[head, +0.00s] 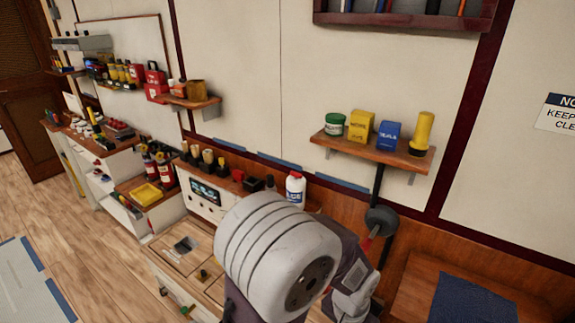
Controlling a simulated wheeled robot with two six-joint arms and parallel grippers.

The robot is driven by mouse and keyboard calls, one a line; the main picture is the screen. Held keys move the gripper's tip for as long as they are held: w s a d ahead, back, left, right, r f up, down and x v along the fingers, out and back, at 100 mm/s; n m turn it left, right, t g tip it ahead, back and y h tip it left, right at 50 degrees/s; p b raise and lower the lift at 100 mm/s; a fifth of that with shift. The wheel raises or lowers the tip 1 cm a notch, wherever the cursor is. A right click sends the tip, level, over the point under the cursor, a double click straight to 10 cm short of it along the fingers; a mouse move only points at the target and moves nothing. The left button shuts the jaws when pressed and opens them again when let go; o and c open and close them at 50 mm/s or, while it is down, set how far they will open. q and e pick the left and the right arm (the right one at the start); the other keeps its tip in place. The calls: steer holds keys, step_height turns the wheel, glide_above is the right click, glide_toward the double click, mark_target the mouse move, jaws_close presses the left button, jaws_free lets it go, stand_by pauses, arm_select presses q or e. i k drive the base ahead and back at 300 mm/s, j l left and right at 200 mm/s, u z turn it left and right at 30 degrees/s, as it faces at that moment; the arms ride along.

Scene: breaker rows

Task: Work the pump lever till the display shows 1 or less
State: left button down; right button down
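A small dark display (205,191) with pale marks is set in a white panel left of centre; its reading is too small to make out. A dark round part (381,220) with a red piece below it sits by a black upright rod under the right shelf; I cannot tell whether this is the pump lever. A large white rounded link of my arm fills the lower middle and hides what is behind it. I can make out no fingertips of either gripper.
A wooden counter (183,262) lies left of my arm. A white bottle (295,189) stands behind my arm. A wall shelf (372,150) holds a green-labelled tub, yellow and blue boxes and a yellow cylinder. Fire extinguishers (166,170) stand left. Wooden floor is open at lower left.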

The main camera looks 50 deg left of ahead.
mark_target(365, 246)
steer(key=k+u, duration=0.2)
steer(key=u, duration=0.3)
steer(key=k+j+u, duration=0.1)
steer(key=u, duration=0.4)
steer(key=k+j+u, duration=0.2)
steer(key=u, duration=0.25)
steer(key=k+j+u, duration=0.25)
steer(key=u, duration=0.25)
